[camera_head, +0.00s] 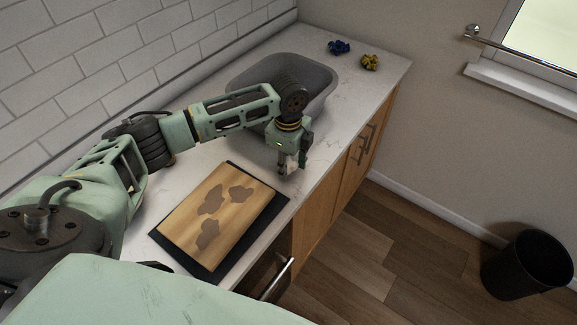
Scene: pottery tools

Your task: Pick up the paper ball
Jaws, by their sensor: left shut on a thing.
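My left gripper (286,171) points down over the counter, just past the far right corner of the wooden board. It is shut on a small pale thing (293,158) between its fingers, which looks like the paper ball. The fingers hide most of it, and I cannot tell whether it touches the counter. My right gripper is not in view.
A wooden board (245,222) with dark patches lies on a black mat (281,203) near the counter's front edge. A grey sink (322,77) lies behind my left arm. Blue (339,47) and yellow (370,62) crumpled items sit at the far end. A black bin (527,266) stands on the floor.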

